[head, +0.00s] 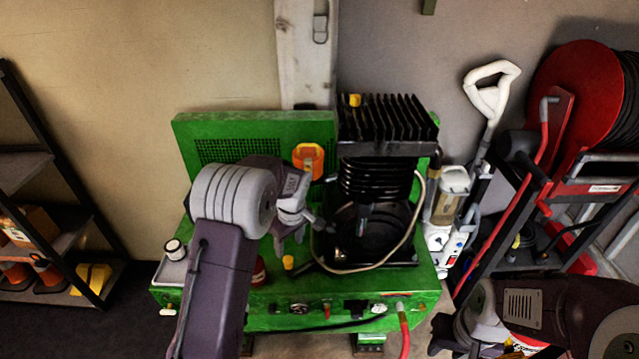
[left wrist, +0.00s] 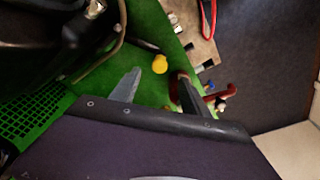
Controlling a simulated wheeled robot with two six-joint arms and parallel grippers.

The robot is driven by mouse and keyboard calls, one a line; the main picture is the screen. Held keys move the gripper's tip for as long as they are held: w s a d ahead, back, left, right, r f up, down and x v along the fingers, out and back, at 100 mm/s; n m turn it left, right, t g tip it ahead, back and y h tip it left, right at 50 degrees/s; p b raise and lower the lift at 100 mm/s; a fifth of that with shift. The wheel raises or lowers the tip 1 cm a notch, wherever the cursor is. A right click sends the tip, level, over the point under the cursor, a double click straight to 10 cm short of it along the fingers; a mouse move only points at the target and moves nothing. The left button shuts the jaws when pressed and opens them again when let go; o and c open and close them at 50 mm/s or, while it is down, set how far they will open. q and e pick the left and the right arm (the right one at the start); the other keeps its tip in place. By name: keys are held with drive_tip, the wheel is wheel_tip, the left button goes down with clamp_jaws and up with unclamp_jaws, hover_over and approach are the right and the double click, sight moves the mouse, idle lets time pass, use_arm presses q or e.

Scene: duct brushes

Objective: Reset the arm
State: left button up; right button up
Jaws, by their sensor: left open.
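My left gripper (head: 305,220) is over the green machine (head: 250,125), left of the black round basin (head: 385,240). In the left wrist view its two fingers (left wrist: 158,92) stand apart with nothing held between them. A yellow knob (left wrist: 160,64) on the green surface shows beyond the fingers; a yellow knob also shows in the head view (head: 288,262). A dark red object, partly hidden, is behind the right finger. My right gripper (head: 462,335) is at the lower right, low and away from the machine; its fingertips are unclear. I cannot make out a duct brush for certain.
Black fins (head: 388,120) rise above the basin, and a pale hose loops around it. A metal tray (head: 172,270) with a small jar is at the machine's left. A shelf (head: 50,240) stands left; a red reel (head: 575,95) and white-handled tool (head: 490,95) stand right.

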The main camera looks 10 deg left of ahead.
use_arm(q)
drive_tip(key=s+d+r, duration=0.2)
drive_tip(key=s+r, duration=0.3)
drive_tip(key=r, duration=0.1)
drive_tip(key=s+d+f+m+h, duration=0.1)
drive_tip(key=s+f+m, duration=0.1)
drive_tip(key=s+m, duration=0.4)
drive_tip(key=s+d+f+m, duration=0.1)
drive_tip(key=s+f+m, duration=0.1)
drive_tip(key=s+m, duration=0.3)
drive_tip(key=shift+s+d+f+m+h, duration=0.3)
drive_tip(key=shift+s+d+m+h, duration=0.1)
drive_tip(key=shift+s, duration=1.65)
